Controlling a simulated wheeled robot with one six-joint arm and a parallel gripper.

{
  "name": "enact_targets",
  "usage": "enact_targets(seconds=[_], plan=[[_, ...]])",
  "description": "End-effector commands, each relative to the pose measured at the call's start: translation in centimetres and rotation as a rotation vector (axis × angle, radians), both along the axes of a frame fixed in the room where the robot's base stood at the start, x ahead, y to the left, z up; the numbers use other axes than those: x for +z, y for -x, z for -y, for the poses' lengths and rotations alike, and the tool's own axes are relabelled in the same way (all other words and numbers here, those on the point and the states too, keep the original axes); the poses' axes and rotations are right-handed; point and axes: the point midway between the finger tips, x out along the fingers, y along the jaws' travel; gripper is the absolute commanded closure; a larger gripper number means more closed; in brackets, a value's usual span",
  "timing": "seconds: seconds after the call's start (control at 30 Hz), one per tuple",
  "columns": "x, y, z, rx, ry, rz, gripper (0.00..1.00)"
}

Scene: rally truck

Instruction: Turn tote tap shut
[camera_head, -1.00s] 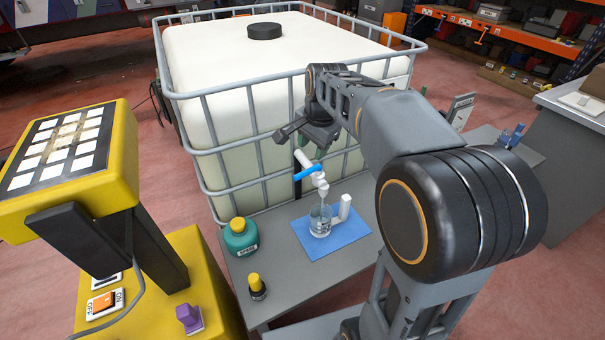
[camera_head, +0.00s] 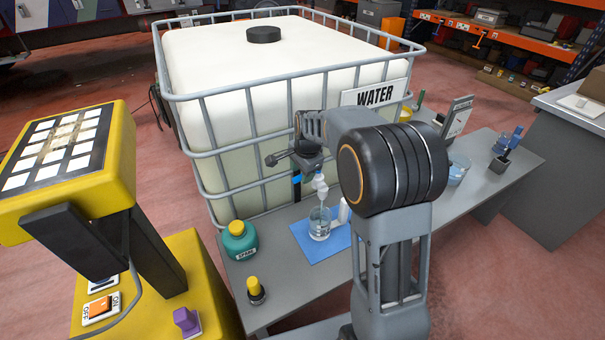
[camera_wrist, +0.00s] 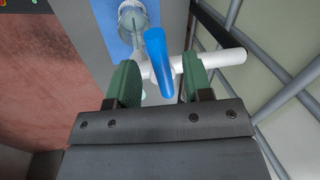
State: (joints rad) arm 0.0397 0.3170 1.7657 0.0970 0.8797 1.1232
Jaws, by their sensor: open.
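The tote tap (camera_head: 321,185) is white and sticks out from the front of the caged water tote (camera_head: 235,172). Its blue handle (camera_wrist: 159,62) stands between my gripper's (camera_wrist: 160,80) two green fingers in the wrist view. The fingers are open, with a gap visible beside the handle. In the head view my gripper (camera_head: 292,160) is over the tap and hides most of the handle; a bit of blue shows below it. A glass beaker (camera_head: 319,224) stands under the spout, and a thin pale stream seems to fall into it.
The beaker stands on a blue mat (camera_head: 336,246) on the grey bench (camera_head: 285,285), close to a white cylinder (camera_head: 344,212). A green bottle (camera_head: 240,243) and a yellow-capped bottle (camera_head: 256,290) are to the left. The tote's cage bars are close behind the tap.

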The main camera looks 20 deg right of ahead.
Motion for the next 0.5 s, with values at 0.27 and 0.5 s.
enact_targets(seconds=[0.27, 0.5], plan=[[-1.29, -0.21, -0.12, 0.0, 0.0, 0.0, 0.54], [-1.32, -0.22, -0.12, 0.001, 0.0, 0.0, 0.54]])
